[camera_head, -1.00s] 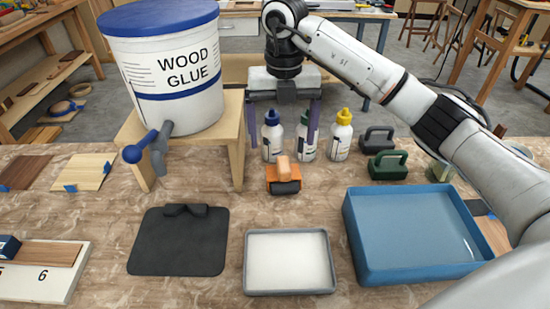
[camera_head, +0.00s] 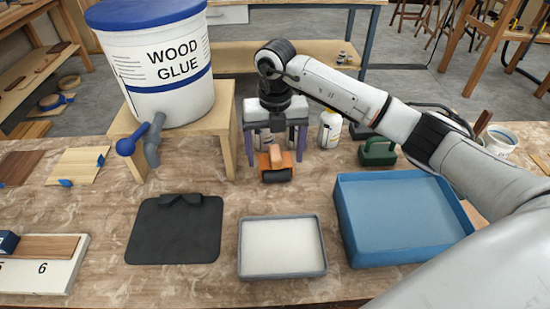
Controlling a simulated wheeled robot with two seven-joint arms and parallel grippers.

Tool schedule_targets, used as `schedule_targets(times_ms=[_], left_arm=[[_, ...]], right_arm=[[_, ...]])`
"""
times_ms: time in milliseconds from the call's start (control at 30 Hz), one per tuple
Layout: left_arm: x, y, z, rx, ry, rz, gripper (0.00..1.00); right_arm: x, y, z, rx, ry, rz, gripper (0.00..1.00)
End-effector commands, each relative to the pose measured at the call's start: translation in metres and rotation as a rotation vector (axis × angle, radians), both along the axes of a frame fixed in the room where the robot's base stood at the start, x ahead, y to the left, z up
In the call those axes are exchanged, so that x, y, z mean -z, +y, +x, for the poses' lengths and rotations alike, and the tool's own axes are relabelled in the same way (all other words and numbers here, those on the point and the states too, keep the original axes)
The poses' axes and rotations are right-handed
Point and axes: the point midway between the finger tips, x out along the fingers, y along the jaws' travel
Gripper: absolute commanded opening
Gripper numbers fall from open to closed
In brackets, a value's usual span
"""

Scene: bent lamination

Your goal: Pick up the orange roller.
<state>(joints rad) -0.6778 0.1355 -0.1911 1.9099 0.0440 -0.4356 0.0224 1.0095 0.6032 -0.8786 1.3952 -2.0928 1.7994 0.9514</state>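The orange roller (camera_head: 276,164) lies on the workbench, with a tan handle on top and a dark roller at its front. My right gripper (camera_head: 275,155) hangs above it, pointing down. Its two purple fingers are spread wide, one to the left and one to the right of the roller's handle. The gripper is open and does not hold the roller; I cannot tell whether a finger touches it. My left gripper is out of view.
A wood glue bucket (camera_head: 155,62) stands on a wooden stand at left. A glue bottle (camera_head: 330,129) and a green clamp-like block (camera_head: 378,152) are right of the gripper. A white tray (camera_head: 282,248), blue bin (camera_head: 400,258) and black mat (camera_head: 175,232) lie in front.

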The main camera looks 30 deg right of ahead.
Motion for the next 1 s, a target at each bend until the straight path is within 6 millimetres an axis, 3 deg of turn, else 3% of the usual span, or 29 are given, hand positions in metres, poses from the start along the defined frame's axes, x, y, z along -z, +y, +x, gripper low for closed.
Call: schedule_targets(times_ms=[33,233,267,567,1000], left_arm=[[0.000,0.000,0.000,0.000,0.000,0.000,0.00],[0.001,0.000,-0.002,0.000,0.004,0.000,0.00],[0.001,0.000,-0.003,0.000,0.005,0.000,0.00],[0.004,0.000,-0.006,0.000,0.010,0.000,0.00],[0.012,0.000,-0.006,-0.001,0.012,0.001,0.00]], right_arm=[[0.000,0.000,0.000,0.000,0.000,0.000,0.72],[0.000,0.000,0.000,0.000,0.000,0.000,0.39],[-0.001,0.000,0.000,0.000,-0.001,0.001,0.37],[-0.009,0.000,0.001,-0.001,-0.004,0.002,0.37],[-0.089,0.000,0.001,-0.001,-0.004,0.001,0.37]])
